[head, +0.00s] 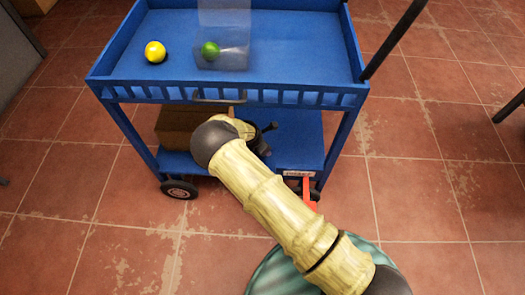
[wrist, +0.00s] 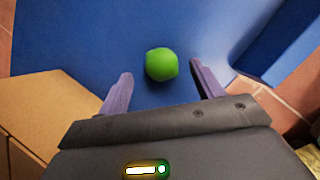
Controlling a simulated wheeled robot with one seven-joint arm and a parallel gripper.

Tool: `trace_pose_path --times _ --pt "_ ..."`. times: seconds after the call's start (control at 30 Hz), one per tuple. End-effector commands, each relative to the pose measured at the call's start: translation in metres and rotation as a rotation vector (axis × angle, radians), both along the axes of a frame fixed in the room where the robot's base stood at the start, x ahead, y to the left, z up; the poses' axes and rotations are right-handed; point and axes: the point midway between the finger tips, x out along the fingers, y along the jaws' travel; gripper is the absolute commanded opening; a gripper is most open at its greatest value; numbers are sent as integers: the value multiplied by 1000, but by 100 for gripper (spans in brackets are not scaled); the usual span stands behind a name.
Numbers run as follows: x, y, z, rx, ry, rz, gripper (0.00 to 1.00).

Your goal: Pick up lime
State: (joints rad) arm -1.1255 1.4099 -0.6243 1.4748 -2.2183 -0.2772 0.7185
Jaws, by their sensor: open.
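A round green lime (wrist: 161,64) lies on a blue surface in the wrist view, apparently the cart's lower shelf (head: 300,150). It shows between and just beyond the fingertips of my gripper (wrist: 161,72). The two purple fingers are apart, with blue surface visible on both sides of the lime and nothing held. In the head view my gripper (head: 262,138) is partly hidden behind my arm at the lower shelf, and this lime cannot be made out there. Another green round fruit (head: 210,50) sits in a clear container (head: 232,60) on the top shelf.
The blue cart (head: 290,30) has a railed front edge above my gripper. A yellow fruit (head: 155,51) lies on the top shelf. A cardboard box (head: 185,125), also in the wrist view (wrist: 50,110), stands left of my gripper on the lower shelf. Tiled floor surrounds the cart.

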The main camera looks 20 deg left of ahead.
Motion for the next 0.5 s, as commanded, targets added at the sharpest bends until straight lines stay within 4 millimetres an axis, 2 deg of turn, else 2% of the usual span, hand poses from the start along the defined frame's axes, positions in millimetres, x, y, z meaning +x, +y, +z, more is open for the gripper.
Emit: trace_pose_path --times 0.03,0.2,0.5 --pt "1 -1 -13 -1 1 0 66" --pt "8 -2 -35 0 1 -1 66" --pt "12 -2 -40 0 0 0 66"
